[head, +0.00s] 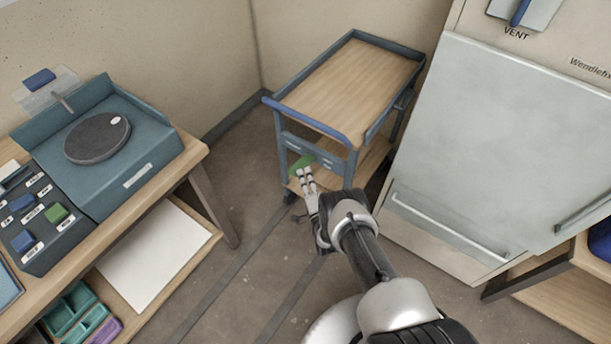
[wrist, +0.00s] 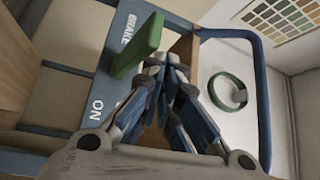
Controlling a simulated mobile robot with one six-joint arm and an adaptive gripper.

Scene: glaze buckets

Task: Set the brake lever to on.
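The green brake lever (head: 301,162) is on the blue front panel of the cart (head: 309,122), below its push handle. In the wrist view the lever (wrist: 138,47) stands out from the blue panel (wrist: 88,87), beside the printed words BRAKE and ON; its handle is not over the word ON. My gripper (head: 306,171) is at the lever in the head view. In the wrist view the fingertips (wrist: 166,67) are together with nothing seen between them, just right of the lever. I cannot tell whether they touch it.
A workbench (head: 170,169) with a teal wheel unit (head: 128,143) and a button box stands at the left. A pale cabinet (head: 498,145) stands close to the cart's right side. The cart's wooden top (head: 350,85) is empty. Floor is clear between bench and cart.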

